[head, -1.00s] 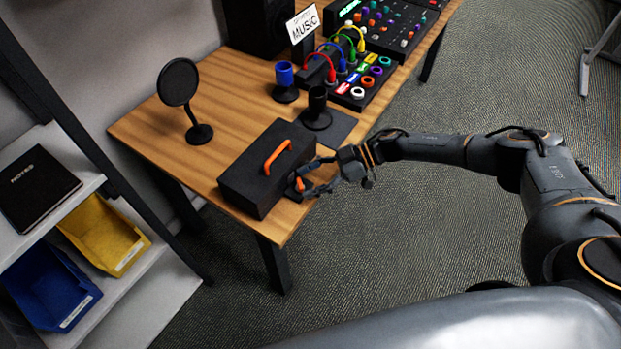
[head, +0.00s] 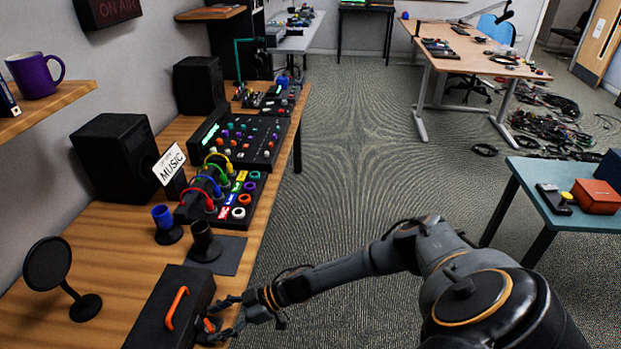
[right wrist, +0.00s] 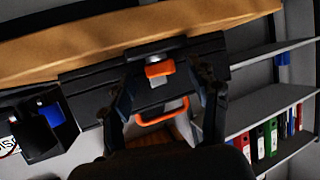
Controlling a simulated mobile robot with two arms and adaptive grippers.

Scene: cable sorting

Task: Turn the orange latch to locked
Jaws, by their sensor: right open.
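A black box (head: 150,318) with an orange handle (head: 177,308) on its lid stands at the near end of the wooden table. The orange latch (head: 209,325) is on the box's side facing my right arm. My right gripper (head: 220,320) is at that side, close to the latch. In the right wrist view, the open fingers of my right gripper (right wrist: 162,80) stand on either side of the orange latch (right wrist: 159,68). I cannot tell whether they touch it. The orange handle (right wrist: 163,110) also shows between the fingers. My left gripper is not in view.
On the wooden table (head: 118,245) stand a round black disc on a stand (head: 47,263), blue and black cups (head: 163,218), a patch panel with coloured cables (head: 232,195) and a mixer (head: 245,140). A teal table (head: 570,215) is at the right. Open carpet lies between.

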